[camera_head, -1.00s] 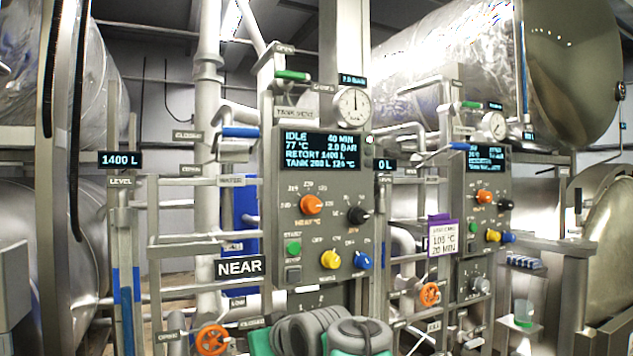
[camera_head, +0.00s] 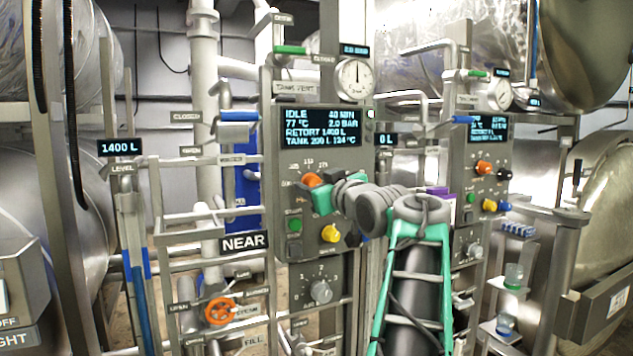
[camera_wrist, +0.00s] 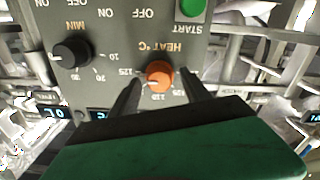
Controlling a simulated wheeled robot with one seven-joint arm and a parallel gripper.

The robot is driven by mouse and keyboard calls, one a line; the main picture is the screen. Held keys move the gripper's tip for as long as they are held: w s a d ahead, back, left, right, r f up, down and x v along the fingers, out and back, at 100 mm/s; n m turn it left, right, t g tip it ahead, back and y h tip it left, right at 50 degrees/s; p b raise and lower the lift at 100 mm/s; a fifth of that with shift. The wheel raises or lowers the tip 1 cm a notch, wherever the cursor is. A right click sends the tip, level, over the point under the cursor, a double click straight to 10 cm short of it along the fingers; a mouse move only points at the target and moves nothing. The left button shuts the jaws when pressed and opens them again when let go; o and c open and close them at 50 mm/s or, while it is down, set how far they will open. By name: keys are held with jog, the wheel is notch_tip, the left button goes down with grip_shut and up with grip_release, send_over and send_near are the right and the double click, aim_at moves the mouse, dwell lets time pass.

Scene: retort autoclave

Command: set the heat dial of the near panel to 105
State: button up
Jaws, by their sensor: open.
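In the wrist view, which looks at the panel upside down, the heat dial (camera_wrist: 159,74) is under the HEAT °C label. My gripper's two dark fingers are open, one on each side of the dial; I cannot tell whether they touch it. A pale pointer mark shows on the dial, but its exact setting is not readable. The near screen (camera_head: 320,133) reads IDLE, 77 °C.
The black MIN dial (camera_wrist: 71,54) and green START button (camera_wrist: 192,8) are close by. A yellow knob (camera_head: 330,234) is below. The far panel (camera_head: 481,165) stands to the right. Pipes and an orange valve wheel (camera_head: 221,311) are at the left.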

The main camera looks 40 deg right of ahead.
jog(key=shift+c, duration=0.4)
grip_shut()
